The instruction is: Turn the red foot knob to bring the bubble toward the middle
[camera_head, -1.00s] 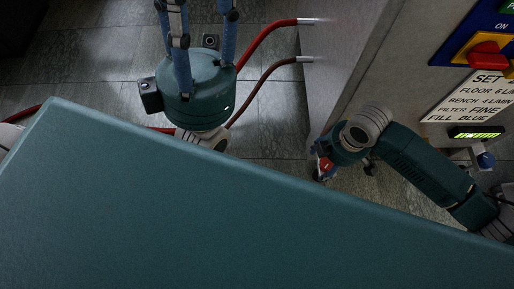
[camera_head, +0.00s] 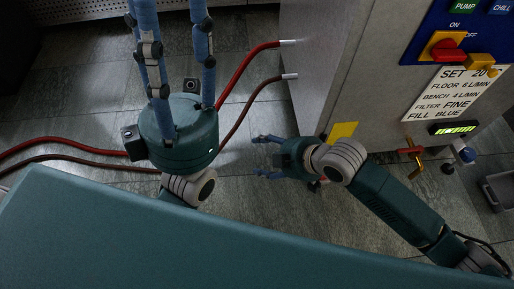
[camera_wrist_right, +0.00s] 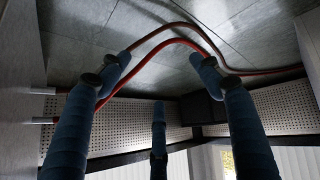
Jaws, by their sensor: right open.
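A small red part (camera_head: 323,181) shows low by the cabinet's lower edge, mostly hidden behind my right gripper and wrist; I cannot tell if it is the red foot knob. No bubble can be made out. My right gripper (camera_head: 262,156) is open and empty, fingers pointing left over the floor beside the cabinet. Its spread fingers (camera_wrist_right: 160,75) also show in the right wrist view, with nothing between them. My left gripper (camera_head: 178,130) is at upper left, its blue fingers running up out of the frame, so its tips are hidden.
The grey cabinet (camera_head: 330,75) stands at right with a red switch (camera_head: 446,50), a label (camera_head: 456,93) and a yellow plate (camera_head: 342,131). A red-and-yellow handle (camera_head: 411,152) is below. Red hoses (camera_head: 245,75) cross the floor. A perforated panel (camera_wrist_right: 110,126) shows in the wrist view.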

